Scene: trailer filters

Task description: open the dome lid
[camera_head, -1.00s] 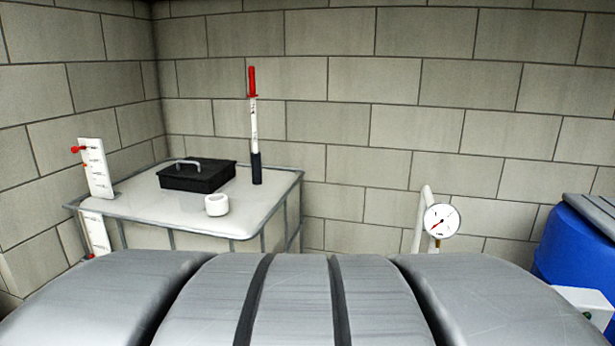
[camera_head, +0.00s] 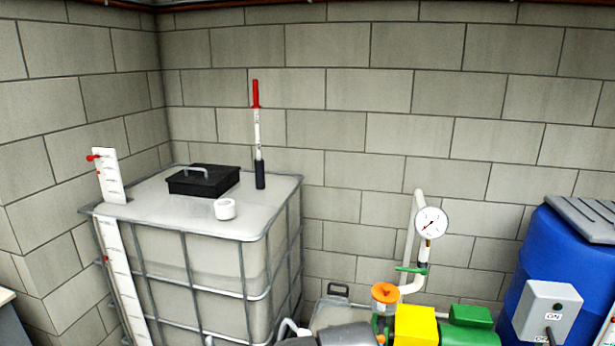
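I cannot make out a dome lid for certain in this view. A black box-shaped piece with a grey handle (camera_head: 204,180) sits flat on top of a white caged tank (camera_head: 150,210) at the left. An orange round cap (camera_head: 385,292) stands on a small upright part at the bottom, right of centre. Dark grey rounded shapes (camera_head: 347,334) are cut off by the bottom edge, and I cannot tell what they belong to. My gripper is not in view.
A white ring (camera_head: 224,209) and a red-topped rod (camera_head: 258,140) are on the tank. A gauge on a white pipe (camera_head: 431,222), a yellow block (camera_head: 415,325), a green motor (camera_head: 470,325) and a blue barrel (camera_head: 550,255) with a switch box (camera_head: 548,310) stand right. Block walls close the back and left.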

